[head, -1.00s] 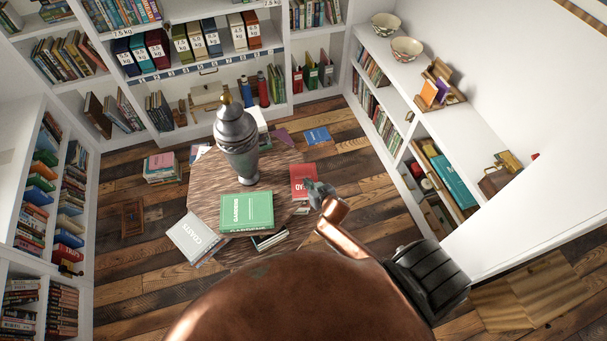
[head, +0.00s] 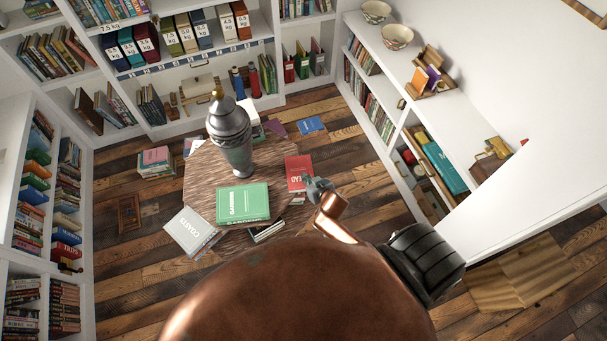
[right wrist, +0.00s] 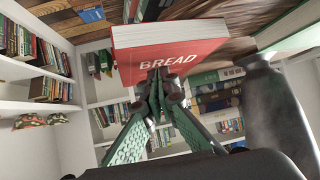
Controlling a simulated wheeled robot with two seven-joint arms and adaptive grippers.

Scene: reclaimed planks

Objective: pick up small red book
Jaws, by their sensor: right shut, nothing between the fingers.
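The small red book (head: 297,168) lies on the right side of the round wooden table (head: 205,185) in the head view, cover up. My right gripper (head: 308,182) is at the near edge of the book. My left gripper is not in view.
A green book (head: 243,198) lies left of the red one. A grey metal urn (head: 232,140) stands behind it. A white book (head: 192,232) lies at the table's left front. A blue book (head: 311,124) is on the floor beyond. Bookshelves line the walls.

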